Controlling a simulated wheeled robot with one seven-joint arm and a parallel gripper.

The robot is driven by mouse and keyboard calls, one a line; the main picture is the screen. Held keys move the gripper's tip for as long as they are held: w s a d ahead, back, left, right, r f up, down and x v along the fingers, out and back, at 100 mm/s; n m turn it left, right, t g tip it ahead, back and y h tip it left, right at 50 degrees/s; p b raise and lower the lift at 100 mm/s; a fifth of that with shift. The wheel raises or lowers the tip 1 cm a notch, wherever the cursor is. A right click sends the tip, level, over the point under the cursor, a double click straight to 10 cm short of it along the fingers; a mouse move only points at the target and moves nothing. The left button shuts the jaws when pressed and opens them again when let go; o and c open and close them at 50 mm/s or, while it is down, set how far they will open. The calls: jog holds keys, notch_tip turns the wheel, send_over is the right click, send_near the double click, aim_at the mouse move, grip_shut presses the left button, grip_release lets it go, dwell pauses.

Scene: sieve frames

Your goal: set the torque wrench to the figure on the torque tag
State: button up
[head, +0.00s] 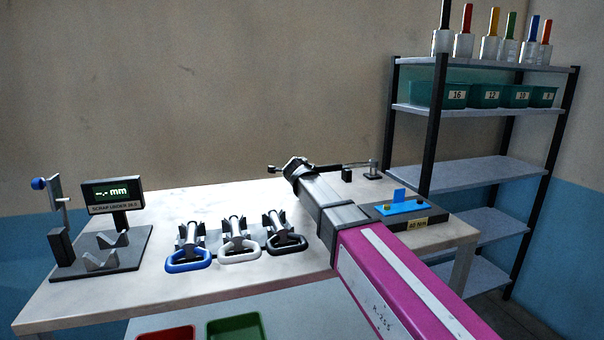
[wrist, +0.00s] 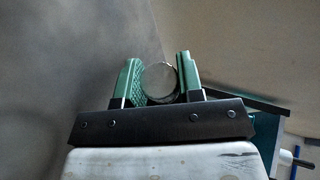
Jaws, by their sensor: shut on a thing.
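The torque wrench (head: 342,165) appears as a thin dark bar lying across small supports at the back right of the bench. The torque tag (head: 418,224) is a small yellow label on the front of a dark base at the bench's right; it appears to read 40 Nm. My gripper (head: 294,166) is at the left part of the wrench, partly hiding it. In the wrist view, my green fingers (wrist: 160,82) are shut on a round, grey end-on part (wrist: 161,80), which seems to be the wrench's handle. The wrench's scale is not readable.
A blue piece (head: 405,207) sits on the dark base beside my arm. Three clamps with blue, white and black handles (head: 237,250) stand mid-bench. A measuring stand with display (head: 113,194) is at left. A rack (head: 472,110) with numbered green bins stands at right.

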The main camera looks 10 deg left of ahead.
jog(key=g, duration=0.2)
jog(key=n+g+h, duration=0.1)
jog(key=shift+w+a+g+h, duration=0.1)
jog(key=shift+w+g+h, duration=0.05)
jog(key=shift+g+h, duration=0.2)
jog(key=g+h, duration=0.1)
jog(key=g, duration=0.2)
jog(key=shift+n+h, duration=0.25)
jog(key=shift+n, duration=0.15)
jog(key=g+h, duration=0.2)
jog(key=g, duration=0.1)
jog(key=shift+n+g, duration=0.35)
jog(key=shift+n, duration=0.05)
jog(key=shift+n+g+h, duration=0.3)
jog(key=shift+g+h, duration=0.5)
jog(key=shift+g, duration=0.4)
jog(key=shift+s, duration=0.2)
jog(key=shift+d, duration=0.2)
jog(key=o, duration=0.9)
